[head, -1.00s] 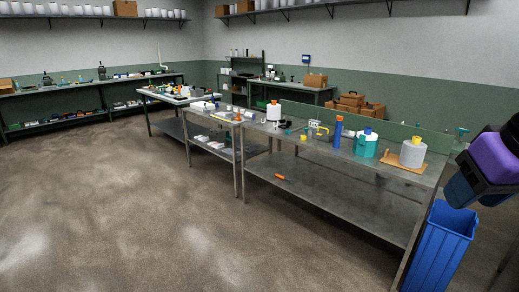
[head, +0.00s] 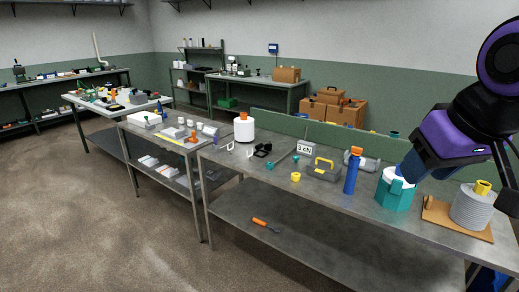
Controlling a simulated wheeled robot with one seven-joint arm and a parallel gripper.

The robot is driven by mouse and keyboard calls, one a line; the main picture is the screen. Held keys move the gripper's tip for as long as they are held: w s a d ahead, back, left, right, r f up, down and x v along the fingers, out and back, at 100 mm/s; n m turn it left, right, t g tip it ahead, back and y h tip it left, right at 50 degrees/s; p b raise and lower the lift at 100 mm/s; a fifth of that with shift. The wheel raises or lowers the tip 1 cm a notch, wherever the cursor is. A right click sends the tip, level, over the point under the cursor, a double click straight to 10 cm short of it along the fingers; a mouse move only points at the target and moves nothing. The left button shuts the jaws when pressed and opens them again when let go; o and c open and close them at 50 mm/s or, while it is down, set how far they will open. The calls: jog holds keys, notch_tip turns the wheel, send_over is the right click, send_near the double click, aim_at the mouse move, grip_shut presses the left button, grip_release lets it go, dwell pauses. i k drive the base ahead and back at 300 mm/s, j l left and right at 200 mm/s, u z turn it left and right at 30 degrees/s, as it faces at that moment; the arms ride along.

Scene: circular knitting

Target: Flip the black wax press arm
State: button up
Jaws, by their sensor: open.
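A small black piece (head: 262,150) lies on the metal workbench (head: 330,205), left of a slanting grey rod. It may be the black wax press arm, but it is too small to tell which way it is turned. My arm reaches in from the right edge with purple and black links. My gripper (head: 413,172), dark blue at the arm's end, is in front of and above the teal container (head: 396,196) at the right. It is open and holds nothing visible. It is well to the right of the black piece.
A grey coil (head: 473,208) sits on a wooden board at the right. The floor at left is clear.

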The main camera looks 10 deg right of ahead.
aim_at(261, 145)
jog(key=i+j, duration=0.1)
jog(key=i, duration=0.4)
jog(key=i+j+z, duration=0.35)
jog(key=i+j, duration=1.45)
